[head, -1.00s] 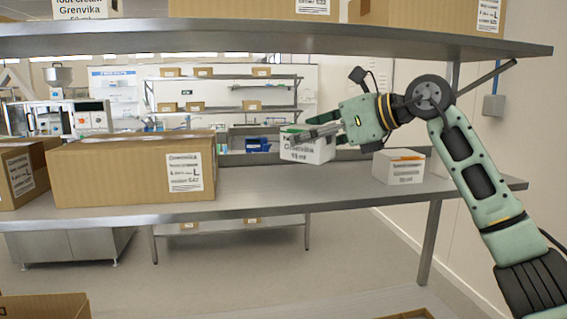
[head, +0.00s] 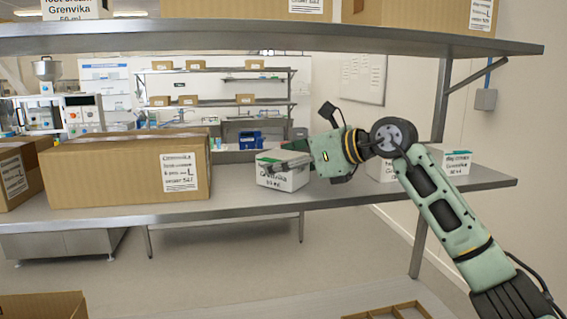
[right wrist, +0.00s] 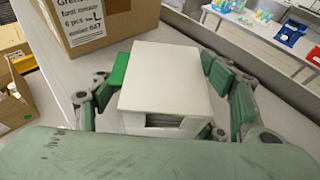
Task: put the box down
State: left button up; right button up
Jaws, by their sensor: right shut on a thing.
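A small white box (head: 282,180) with a "Grenvika" label is held in my right gripper (head: 284,165). In the right wrist view the box (right wrist: 165,85) sits upright between the two green-padded fingers (right wrist: 168,80), one on each side. In the head view the box is at the level of the middle shelf (head: 240,203), right of a large brown carton (head: 110,175). I cannot tell whether its underside touches the shelf. My left gripper is not in view.
White boxes (head: 456,163) stand on the shelf to the right, one (head: 381,171) partly hidden by my arm. The upper shelf (head: 250,37) with cartons overhangs. The shelf is bare between the held box and the carton. An open carton (head: 40,306) is at lower left.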

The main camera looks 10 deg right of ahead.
jog(key=o, duration=1.3)
jog(key=shift+f, duration=0.2)
jog(key=shift+c, duration=0.2)
jog(key=shift+r, duration=0.2)
jog(key=b+v, duration=0.3)
jog(key=v, duration=0.8)
jog(key=shift+d, duration=0.15)
jog(key=shift+s+d+r, duration=0.2)
jog(key=shift+s, duration=0.15)
